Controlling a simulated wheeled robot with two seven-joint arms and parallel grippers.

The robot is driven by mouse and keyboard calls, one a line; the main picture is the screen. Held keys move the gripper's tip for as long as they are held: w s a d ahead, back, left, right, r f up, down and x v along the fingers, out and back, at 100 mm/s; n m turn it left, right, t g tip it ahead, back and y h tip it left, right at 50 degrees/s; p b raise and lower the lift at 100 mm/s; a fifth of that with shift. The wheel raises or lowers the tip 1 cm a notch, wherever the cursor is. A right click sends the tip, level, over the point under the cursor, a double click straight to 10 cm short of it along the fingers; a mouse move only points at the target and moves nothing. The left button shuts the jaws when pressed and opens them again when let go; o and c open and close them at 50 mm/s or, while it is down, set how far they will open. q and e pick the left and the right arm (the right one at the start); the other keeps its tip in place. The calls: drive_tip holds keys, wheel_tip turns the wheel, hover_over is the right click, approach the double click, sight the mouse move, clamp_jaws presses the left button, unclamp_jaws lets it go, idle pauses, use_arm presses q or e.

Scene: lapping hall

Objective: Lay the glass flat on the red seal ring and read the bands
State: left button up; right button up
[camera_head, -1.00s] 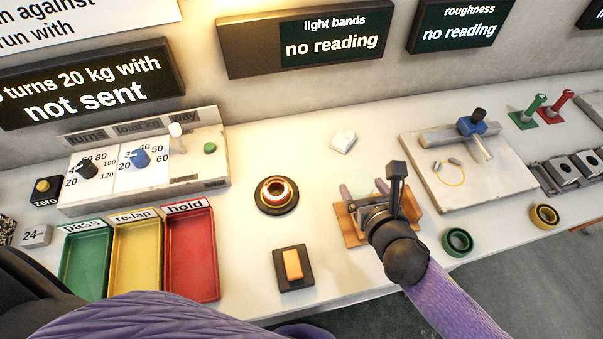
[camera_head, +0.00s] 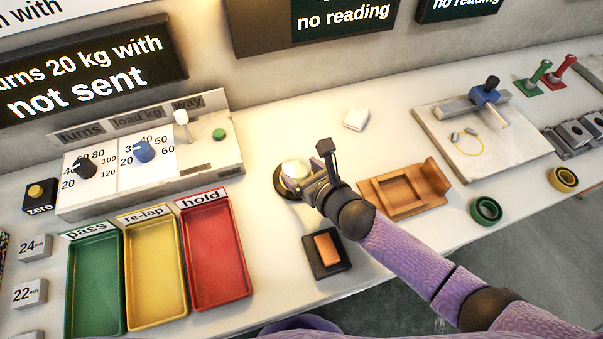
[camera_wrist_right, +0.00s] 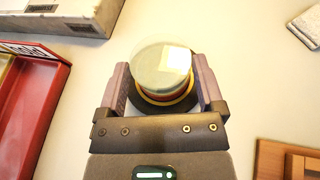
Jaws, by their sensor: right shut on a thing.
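My right gripper (camera_head: 300,181) is shut on the clear round glass (camera_head: 295,169), above the black round stand (camera_head: 278,184). In the right wrist view the glass (camera_wrist_right: 160,66) sits between the two purple fingers and looks about level. Below it show the red and gold edge of the seal ring (camera_wrist_right: 168,98) and the dark stand. The glass overlaps the ring; I cannot tell whether they touch. The light bands display (camera_head: 345,18) reads "no reading". My left gripper is not in view.
The empty wooden holder (camera_head: 376,200) lies right of my gripper. An orange block on a black pad (camera_head: 330,268) is in front. Green, yellow and red (camera_head: 247,283) trays stand left. A small white block (camera_head: 356,118) lies behind, with clear bench around it.

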drive_tip(key=shift+r, duration=0.1)
drive_tip(key=shift+f, duration=0.2)
drive_tip(key=o, duration=1.1)
drive_tip(key=shift+r, duration=0.1)
drive_tip(key=shift+r, duration=0.15)
drive_tip(key=p+v, duration=0.4)
drive_tip(key=v, duration=0.8)
drive_tip(key=shift+a, duration=0.1)
